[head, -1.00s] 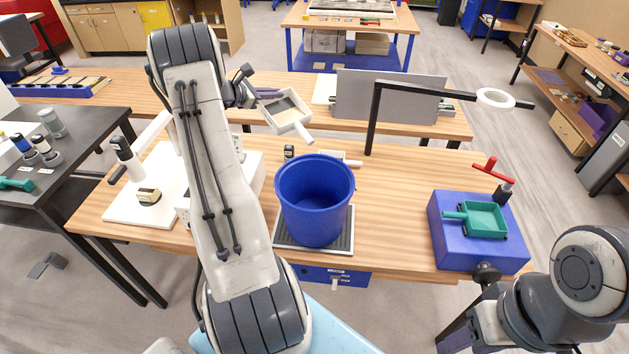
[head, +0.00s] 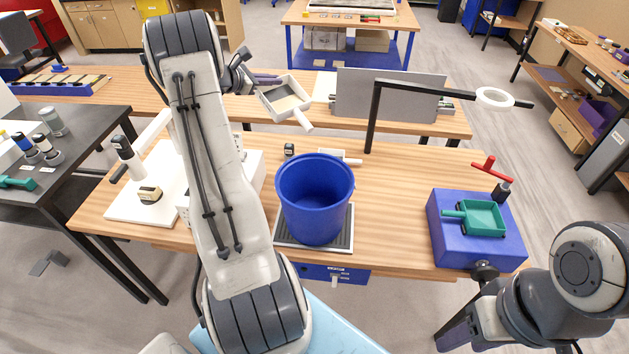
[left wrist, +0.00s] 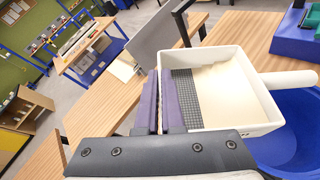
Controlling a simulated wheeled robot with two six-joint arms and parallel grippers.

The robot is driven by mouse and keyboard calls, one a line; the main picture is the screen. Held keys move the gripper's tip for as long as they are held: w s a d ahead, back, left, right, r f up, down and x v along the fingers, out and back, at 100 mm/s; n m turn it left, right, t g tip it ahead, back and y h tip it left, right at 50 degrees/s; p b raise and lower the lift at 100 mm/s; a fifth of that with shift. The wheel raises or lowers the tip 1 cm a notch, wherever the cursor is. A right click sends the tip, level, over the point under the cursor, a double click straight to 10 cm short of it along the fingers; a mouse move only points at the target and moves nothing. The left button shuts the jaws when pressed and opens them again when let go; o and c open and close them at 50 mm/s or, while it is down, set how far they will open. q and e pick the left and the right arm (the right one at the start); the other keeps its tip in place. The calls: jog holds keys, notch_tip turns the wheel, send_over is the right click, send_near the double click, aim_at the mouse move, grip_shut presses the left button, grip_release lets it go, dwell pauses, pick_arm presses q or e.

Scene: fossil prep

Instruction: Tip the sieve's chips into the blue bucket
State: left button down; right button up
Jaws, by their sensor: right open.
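The white sieve (head: 306,118), a square tray with a stub handle, hangs in the air behind and above the blue bucket (head: 315,205). My left gripper (head: 268,81) is shut on the sieve's wall opposite the handle. In the left wrist view, the purple fingers of my left gripper (left wrist: 160,102) pinch the wall of the sieve (left wrist: 240,131). Grey mesh and a cream surface show inside it; I cannot make out separate chips. The bucket (left wrist: 290,150) shows beneath its handle side. My right gripper (head: 455,334) is low at the bottom right, open, away from the bucket.
The bucket stands on a dark mat (head: 345,240) on the wooden bench (head: 400,210). A black stand (head: 372,120) with a ring lamp (head: 495,97) rises behind it. A blue block (head: 450,250) with a green scoop (head: 482,217) stands right. A white microscope base (head: 118,208) is left.

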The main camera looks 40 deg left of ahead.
pick_arm(q)
notch_tip(320, 180, up, 10)
jog(key=shift+a, duration=0.3)
dwell(1.8)
jog(key=shift+w, duration=0.1)
jog(key=shift+m, duration=0.5)
jog(key=shift+d+f+b, duration=0.2)
jog(key=shift+f+b, duration=1.7)
jog(key=shift+b, duration=0.85)
jog(key=shift+d+f+b, duration=0.15)
jog(key=shift+f+b, duration=1.75)
jog(key=shift+b, duration=0.8)
jog(key=shift+f+y, duration=0.1)
jog(key=shift+y, duration=0.3)
jog(key=shift+m+t, duration=0.3)
jog(key=shift+m, duration=0.3)
jog(key=shift+s+d+f+b, duration=0.1)
jog(key=shift+d+f+b, duration=0.15)
jog(key=shift+f+b, duration=1.4)
jog(key=shift+s+d+f+b, duration=0.15)
jog(key=shift+f+b, duration=0.35)
jog(key=shift+b, duration=2.25)
